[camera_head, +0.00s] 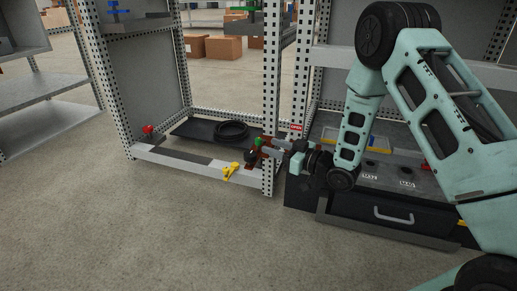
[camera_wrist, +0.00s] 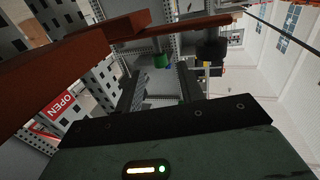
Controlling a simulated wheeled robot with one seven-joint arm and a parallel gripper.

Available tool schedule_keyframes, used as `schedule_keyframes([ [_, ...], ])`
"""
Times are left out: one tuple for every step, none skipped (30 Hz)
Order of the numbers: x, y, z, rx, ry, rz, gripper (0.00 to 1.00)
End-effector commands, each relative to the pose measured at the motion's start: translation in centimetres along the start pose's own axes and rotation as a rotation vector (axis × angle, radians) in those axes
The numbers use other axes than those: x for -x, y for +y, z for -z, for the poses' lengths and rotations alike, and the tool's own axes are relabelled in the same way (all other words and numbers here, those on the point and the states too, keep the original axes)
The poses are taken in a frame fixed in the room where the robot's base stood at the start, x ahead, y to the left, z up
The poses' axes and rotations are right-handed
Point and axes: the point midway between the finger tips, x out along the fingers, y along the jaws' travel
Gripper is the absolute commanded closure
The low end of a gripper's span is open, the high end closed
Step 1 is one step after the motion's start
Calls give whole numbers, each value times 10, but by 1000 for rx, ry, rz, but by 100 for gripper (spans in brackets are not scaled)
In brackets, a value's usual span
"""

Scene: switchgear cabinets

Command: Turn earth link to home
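A reddish-brown bar with a small green knob (camera_head: 258,142), which looks like the earth link, is at the cabinet's right front post. In the wrist view the brown bar (camera_wrist: 80,62) crosses the upper left, and the green knob (camera_wrist: 161,61) hangs below another brown bar (camera_wrist: 185,27). My gripper (camera_head: 270,150) is close to these parts at the post. In the wrist view its two dark fingers (camera_wrist: 159,80) stand apart, with the green knob beyond the gap between their tips. I see nothing held. Whether a finger touches the link cannot be told.
A red OPEN sign (camera_head: 296,128) is on the post, close above my gripper. A yellow handle (camera_head: 231,171) and a red knob (camera_head: 148,130) sit on the cabinet's front sill. A black coil (camera_head: 231,131) lies inside. A dark drawer unit (camera_head: 360,205) is right. Floor in front is clear.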

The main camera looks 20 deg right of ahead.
Motion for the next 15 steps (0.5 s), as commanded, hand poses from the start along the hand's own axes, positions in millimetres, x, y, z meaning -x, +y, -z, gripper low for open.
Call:
schedule_keyframes([
  [-11,-1,-4,4,3,4,62],
  [-17,0,-4,5,4,3,62],
  [-24,-1,-4,3,2,3,62],
  [-29,-1,-3,3,3,3,62],
  [-34,-1,-3,3,2,2,62],
  [-39,0,-3,2,2,1,62],
  [-43,0,-3,2,2,2,62],
  [-47,0,-3,3,1,2,62],
  [-51,-1,-2,3,1,2,62],
  [-53,-1,-2,2,1,2,62],
  [-55,0,-2,2,1,1,62],
  [-58,0,-1,2,0,1,62],
  [-59,0,-1,1,0,0,62],
  [-60,0,0,1,0,0,62],
  [-61,0,0,0,0,0,62],
])
